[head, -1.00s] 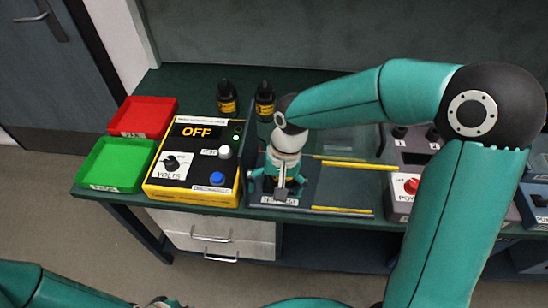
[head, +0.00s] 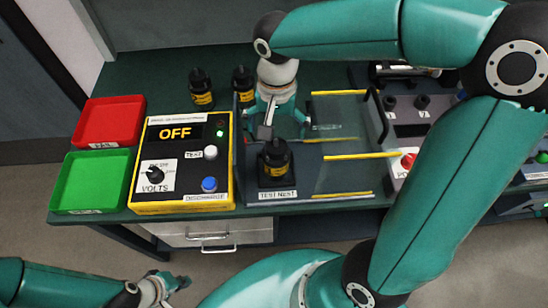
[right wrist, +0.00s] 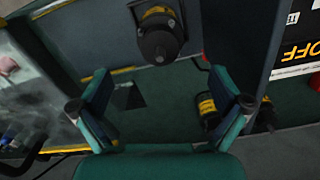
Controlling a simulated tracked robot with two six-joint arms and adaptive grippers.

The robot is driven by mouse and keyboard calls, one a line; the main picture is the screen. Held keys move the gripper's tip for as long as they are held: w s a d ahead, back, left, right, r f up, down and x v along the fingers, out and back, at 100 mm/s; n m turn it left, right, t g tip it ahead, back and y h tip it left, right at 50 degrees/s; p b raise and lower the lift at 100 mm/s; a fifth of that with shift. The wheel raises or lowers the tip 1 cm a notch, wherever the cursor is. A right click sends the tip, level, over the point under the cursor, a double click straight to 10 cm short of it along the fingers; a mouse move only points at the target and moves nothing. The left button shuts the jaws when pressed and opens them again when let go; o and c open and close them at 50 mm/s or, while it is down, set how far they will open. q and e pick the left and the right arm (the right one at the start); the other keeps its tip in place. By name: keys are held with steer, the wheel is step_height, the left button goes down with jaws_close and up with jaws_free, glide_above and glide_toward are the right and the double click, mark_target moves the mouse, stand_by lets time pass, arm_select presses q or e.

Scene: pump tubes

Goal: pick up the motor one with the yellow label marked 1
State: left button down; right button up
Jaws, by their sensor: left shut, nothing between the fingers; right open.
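A black motor with a yellow label (head: 275,163) stands upright in the test nest (head: 277,195). Two more such motors, the left one (head: 201,90) and the right one (head: 243,86), stand behind the tester. The numbers on their labels are too small to read. My right gripper (head: 278,122) is open and empty, just behind the nest motor and apart from it. In the right wrist view, the nest motor (right wrist: 158,42) is beyond the open fingers (right wrist: 160,105), and two motors show by the right finger. My left gripper (head: 166,286) is shut and empty, in front of the bench.
The yellow tester (head: 182,180) reads OFF left of the nest. A red tray (head: 110,120) and a green tray (head: 91,180) are at the far left. Yellow bars (head: 362,156) lie right of the nest; a grey power box (head: 405,130) stands beyond them. A dark upright panel borders the nest.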

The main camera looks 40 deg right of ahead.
mark_target(275, 150)
step_height(275, 150, down, 10)
steer(key=shift+r+p, duration=0.25)
steer(key=shift+p, duration=0.2)
steer(key=c, duration=1.7)
steer(key=shift+w+r, duration=0.1)
steer(key=shift+w, duration=0.05)
steer(key=shift+c, duration=0.7)
